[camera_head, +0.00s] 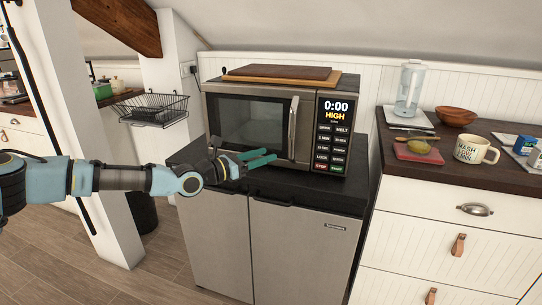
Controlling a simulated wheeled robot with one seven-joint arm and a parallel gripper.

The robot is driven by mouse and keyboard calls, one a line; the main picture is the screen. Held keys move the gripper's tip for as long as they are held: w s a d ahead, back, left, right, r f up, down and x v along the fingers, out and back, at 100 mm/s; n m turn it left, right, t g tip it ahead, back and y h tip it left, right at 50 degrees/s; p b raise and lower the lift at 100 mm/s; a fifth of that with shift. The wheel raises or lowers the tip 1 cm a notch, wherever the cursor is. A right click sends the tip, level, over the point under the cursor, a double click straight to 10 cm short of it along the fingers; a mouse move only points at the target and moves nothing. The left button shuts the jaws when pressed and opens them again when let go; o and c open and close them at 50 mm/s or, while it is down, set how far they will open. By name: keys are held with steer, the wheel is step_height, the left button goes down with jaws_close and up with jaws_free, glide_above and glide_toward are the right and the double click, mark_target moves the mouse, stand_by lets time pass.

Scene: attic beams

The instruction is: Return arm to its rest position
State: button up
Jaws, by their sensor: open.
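My arm reaches in from the left edge of the head view, stretched out roughly level. My gripper (262,159) is at its end, with two green fingers apart and nothing seen between them. It is in front of the lower part of the microwave (292,132), above the front of the black top of the steel cabinet (305,238). I cannot tell whether the fingers touch the microwave. The microwave door is shut, and its display reads 0:00 HIGH.
Cutting boards (276,73) lie on the microwave. The right counter (386,137) holds a blender (408,90), a wooden bowl (455,116), a mug (475,150) and a red board (402,154). A white post (110,200) stands behind my arm. A wire basket (152,108) hangs behind.

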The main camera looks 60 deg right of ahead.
stand_by(0.6)
steer(key=w+a+f+m+t+y, duration=0.1)
steer(key=w+a+f+m+y, duration=0.25)
steer(key=a, duration=0.75)
steer(key=w+a+f+m+t+y, duration=0.15)
steer(key=a+m+y, duration=0.35)
steer(key=a, duration=0.6)
steer(key=w+a+f+m+t+y, duration=0.15)
steer(key=w+a+m, duration=0.3)
steer(key=a, duration=0.65)
steer(key=a+r+t+y, duration=0.1)
steer(key=a+r+y, duration=0.1)
steer(key=a, duration=0.9)
steer(key=w+a+r+m+t+y, duration=0.1)
steer(key=a+r+y, duration=0.1)
steer(key=a, duration=0.9)
steer(key=a+r+m+t+y, duration=0.1)
steer(key=a+r, duration=0.3)
steer(key=a, duration=0.7)
steer(key=shift+w+a+r+t+y, duration=0.2)
steer(key=shift+w+r+t+y, duration=0.25)
steer(key=shift+y, duration=0.35)
steer(key=shift+s+d+f, duration=0.1)
steer(key=shift+s+f, duration=0.05)
